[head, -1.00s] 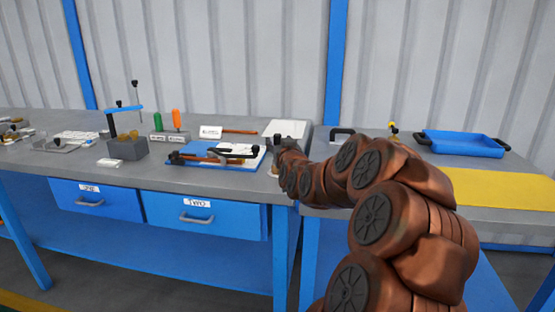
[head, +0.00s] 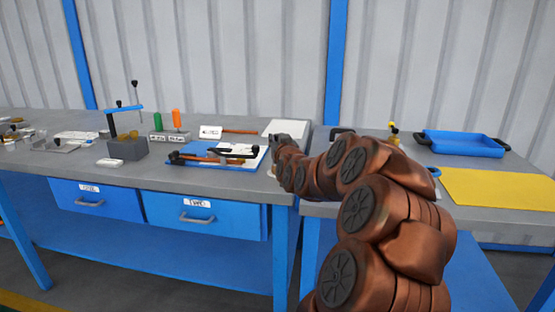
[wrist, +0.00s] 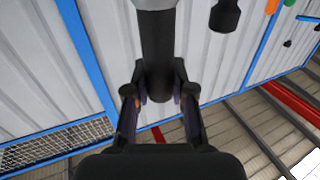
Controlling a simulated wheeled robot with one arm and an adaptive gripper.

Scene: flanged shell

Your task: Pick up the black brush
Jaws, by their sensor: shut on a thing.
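My gripper (head: 281,141) is at the right end of the left bench, beside the blue clipboard, at the end of my copper-coloured arm. In the wrist view its two fingers (wrist: 161,98) are closed on either side of a dark cylindrical thing with a pale end, which looks like the black brush (wrist: 157,45). The brush extends away from the fingers to the top edge of the picture. In the head view I cannot make out the brush apart from the dark gripper, and whether it touches the bench is unclear.
The blue clipboard (head: 190,161) carries black and orange tools. Green (head: 158,122) and orange (head: 176,119) handles stand behind it. A white sheet (head: 285,127) lies near the back. A blue tray (head: 460,144) and yellow mat (head: 495,188) are on the right bench.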

